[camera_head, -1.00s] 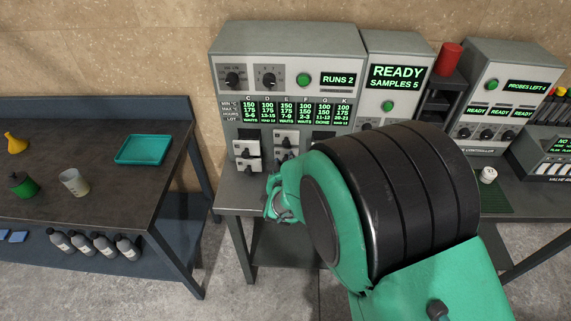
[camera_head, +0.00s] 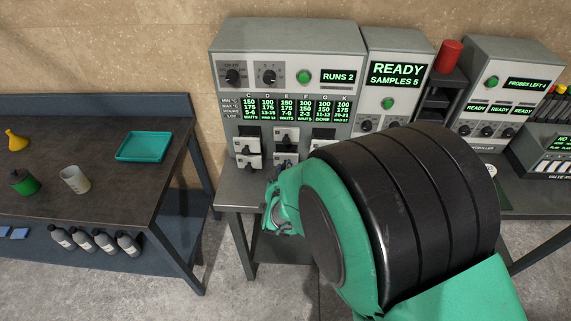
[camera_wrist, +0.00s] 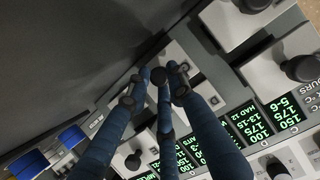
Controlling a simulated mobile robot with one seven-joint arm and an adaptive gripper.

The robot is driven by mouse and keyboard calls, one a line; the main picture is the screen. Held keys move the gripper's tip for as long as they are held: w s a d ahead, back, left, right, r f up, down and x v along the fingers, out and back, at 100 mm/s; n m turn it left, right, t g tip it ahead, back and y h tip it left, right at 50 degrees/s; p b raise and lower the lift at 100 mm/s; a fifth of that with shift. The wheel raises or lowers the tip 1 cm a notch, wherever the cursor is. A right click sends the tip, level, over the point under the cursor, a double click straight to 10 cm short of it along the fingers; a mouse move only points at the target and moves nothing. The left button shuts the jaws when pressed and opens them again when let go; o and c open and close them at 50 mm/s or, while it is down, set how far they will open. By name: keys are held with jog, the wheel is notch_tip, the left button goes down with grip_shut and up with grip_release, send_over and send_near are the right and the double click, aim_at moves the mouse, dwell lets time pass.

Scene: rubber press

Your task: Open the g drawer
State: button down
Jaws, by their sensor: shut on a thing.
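The grey press (camera_head: 225,70) stands on the bench with lettered columns C to K on its display and knobbed drawers below. The G column (camera_head: 323,110) reads DONE. Under it a pale drawer front (camera_head: 322,145) shows partly, its lower part hidden behind my arm. In the wrist view my gripper (camera_wrist: 165,80) is shut on a small dark knob (camera_wrist: 161,76). The fingers cover most of the drawer behind it, so how far it is out is hard to tell. In the head view my arm hides the gripper.
A second unit reading READY (camera_head: 397,75) stands to the right. The side table (camera_head: 110,190) carries a teal tray (camera_head: 145,147). Floor is clear between the benches.

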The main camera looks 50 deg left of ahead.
jog(key=shift+f, duration=0.1)
jog(key=c, duration=1.5)
grip_release()
jog(key=shift+c, duration=0.2)
jog(key=v, duration=1.2)
jog(key=shift+w, duration=0.1)
